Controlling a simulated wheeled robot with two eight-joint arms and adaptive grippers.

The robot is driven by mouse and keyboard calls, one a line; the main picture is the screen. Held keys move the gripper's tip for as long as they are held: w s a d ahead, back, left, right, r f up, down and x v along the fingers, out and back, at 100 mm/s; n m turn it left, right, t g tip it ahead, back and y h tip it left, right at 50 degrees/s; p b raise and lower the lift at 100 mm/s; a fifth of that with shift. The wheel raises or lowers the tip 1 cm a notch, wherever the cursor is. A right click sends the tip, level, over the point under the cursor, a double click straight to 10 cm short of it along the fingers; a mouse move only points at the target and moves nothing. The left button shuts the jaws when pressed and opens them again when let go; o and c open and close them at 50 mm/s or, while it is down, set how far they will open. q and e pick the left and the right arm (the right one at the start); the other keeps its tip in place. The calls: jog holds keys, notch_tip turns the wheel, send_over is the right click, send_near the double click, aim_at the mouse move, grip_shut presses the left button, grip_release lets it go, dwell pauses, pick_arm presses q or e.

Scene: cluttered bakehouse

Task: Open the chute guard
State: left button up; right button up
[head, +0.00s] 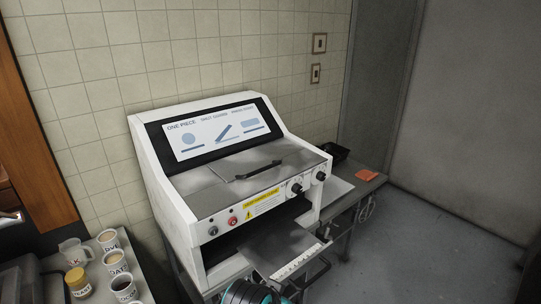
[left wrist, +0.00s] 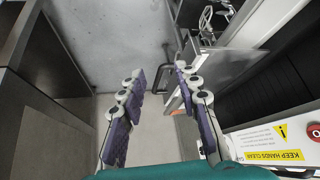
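The white machine (head: 230,180) stands against the tiled wall. The chute guard (head: 276,245) looks like a grey, partly see-through flap at its front opening, with a pale marked strip along its outer edge. A dark bar handle (head: 312,276) sticks out beyond that edge. In the left wrist view the see-through panel (left wrist: 228,62) is at upper right, and the dark handle (left wrist: 166,76) shows between the fingertips. My left gripper (left wrist: 160,74) is open and empty; contact with the handle cannot be told. Only its teal housing shows at the head view's bottom edge. My right gripper is not in view.
The machine's flat lid has a black handle (head: 258,170). A yellow warning label (head: 262,203) and a red button (head: 233,221) are on its front. Labelled cups (head: 117,262) and a jar (head: 77,282) stand at left. An orange item (head: 367,175) lies on the right table. Floor at right is clear.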

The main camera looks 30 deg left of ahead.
pick_arm(q)
jog(key=w+a+r+m+p, duration=0.1)
jog(key=w+a+r+p, duration=0.25)
jog(key=r, duration=0.25)
jog(key=w+a+r+g+p, duration=0.1)
jog(key=w+a+r+p, duration=0.1)
jog(key=w+r+p, duration=0.3)
jog(key=w+a+r+m+p, duration=0.1)
jog(key=w+a+r+p, duration=0.25)
jog(key=r, duration=0.35)
jog(key=m+p, duration=0.2)
jog(key=p, duration=1.1)
send_near(255, 172)
jog(key=w, duration=0.2)
jog(key=shift+g, duration=0.4)
jog(key=x, duration=0.7)
jog(key=shift+f, duration=0.2)
jog(key=shift+s+d, duration=0.1)
grip_shut()
